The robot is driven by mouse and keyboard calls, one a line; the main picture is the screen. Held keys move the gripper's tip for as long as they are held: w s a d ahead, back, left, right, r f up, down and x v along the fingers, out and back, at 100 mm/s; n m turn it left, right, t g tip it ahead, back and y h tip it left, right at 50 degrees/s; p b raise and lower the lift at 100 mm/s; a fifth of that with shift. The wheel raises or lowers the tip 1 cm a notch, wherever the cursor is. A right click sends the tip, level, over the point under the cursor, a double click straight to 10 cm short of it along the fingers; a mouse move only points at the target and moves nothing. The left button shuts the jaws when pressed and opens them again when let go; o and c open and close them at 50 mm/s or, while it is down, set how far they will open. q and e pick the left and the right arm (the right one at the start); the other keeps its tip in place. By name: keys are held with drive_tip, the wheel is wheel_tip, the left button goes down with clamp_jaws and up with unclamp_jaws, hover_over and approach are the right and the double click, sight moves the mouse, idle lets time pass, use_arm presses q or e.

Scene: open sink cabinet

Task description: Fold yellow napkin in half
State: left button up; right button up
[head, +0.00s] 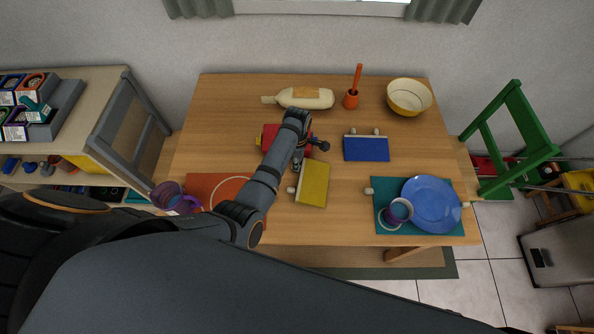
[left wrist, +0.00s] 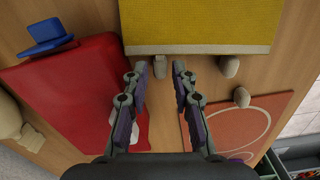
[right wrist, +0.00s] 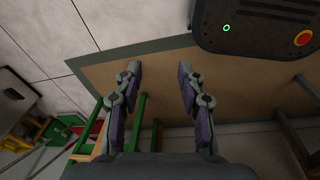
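The yellow napkin (head: 313,184) lies flat on the wooden table near its middle, with a pale knob-like tab at its left edge. Its yellow edge also fills the top of the left wrist view (left wrist: 200,30), with pale tabs (left wrist: 228,66) along that edge. My left gripper (head: 298,160) is above the table beside the napkin's upper left. In the left wrist view its fingers (left wrist: 160,72) are apart and empty, with a pale tab between the tips. My right gripper (right wrist: 160,72) is open and empty over the floor mat, away from the table.
A red object (head: 270,139) lies partly behind my left arm. A blue napkin (head: 366,148) lies at upper right.

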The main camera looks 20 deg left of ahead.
use_arm(q)
wheel_tip(320, 180, down, 2)
drive_tip(key=shift+f+b, duration=0.1)
drive_tip(key=shift+b, duration=0.35)
drive_tip(key=shift+f, duration=0.15)
clamp_jaws()
use_arm(e)
drive_tip(key=f, duration=0.1)
drive_tip(key=s, duration=0.1)
drive_tip(key=f, duration=0.1)
drive_tip(key=shift+s+d+f, duration=0.2)
drive_tip(key=shift+d+f, duration=0.1)
